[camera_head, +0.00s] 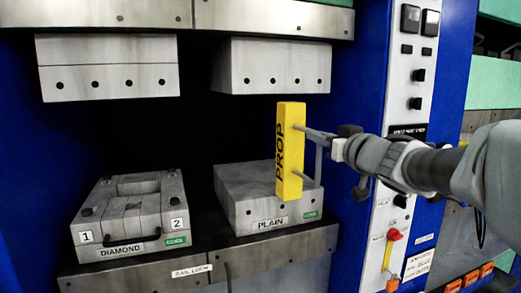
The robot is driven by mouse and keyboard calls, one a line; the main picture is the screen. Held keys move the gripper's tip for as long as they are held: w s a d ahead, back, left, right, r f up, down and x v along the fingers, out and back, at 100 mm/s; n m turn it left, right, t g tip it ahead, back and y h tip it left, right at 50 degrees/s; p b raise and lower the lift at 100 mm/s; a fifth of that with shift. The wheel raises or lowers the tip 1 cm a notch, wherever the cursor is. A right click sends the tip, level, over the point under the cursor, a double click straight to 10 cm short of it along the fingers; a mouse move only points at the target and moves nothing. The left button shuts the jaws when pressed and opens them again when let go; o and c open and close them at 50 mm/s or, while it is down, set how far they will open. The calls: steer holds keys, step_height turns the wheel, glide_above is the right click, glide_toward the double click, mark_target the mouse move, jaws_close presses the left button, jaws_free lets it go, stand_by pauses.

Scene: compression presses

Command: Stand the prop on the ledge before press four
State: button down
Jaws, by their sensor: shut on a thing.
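The prop (290,150) is a yellow upright block lettered PROP. It is at the end of my gripper (312,136), which is shut on it from the right. The prop appears in front of the block labelled PLAIN (240,190), covering part of its right side. I cannot tell whether its lower end touches anything. A metal ledge (270,250) runs along the front below the PLAIN block. No press number is readable, so I cannot tell which press is four.
A block labelled DIAMOND (125,222) stands at the left. Pale upper blocks hang above, at left (105,80) and right (270,65), with dark gaps below them. A blue column (355,90) with a control panel (410,60) and a red-knobbed yellow lever (392,238) stands at the right.

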steer(key=p+v, duration=0.2)
steer(key=v, duration=0.6)
steer(key=shift+s+r+p, duration=0.2)
steer(key=shift+p, duration=0.1)
stand_by(0.3)
steer(key=shift+w, duration=0.1)
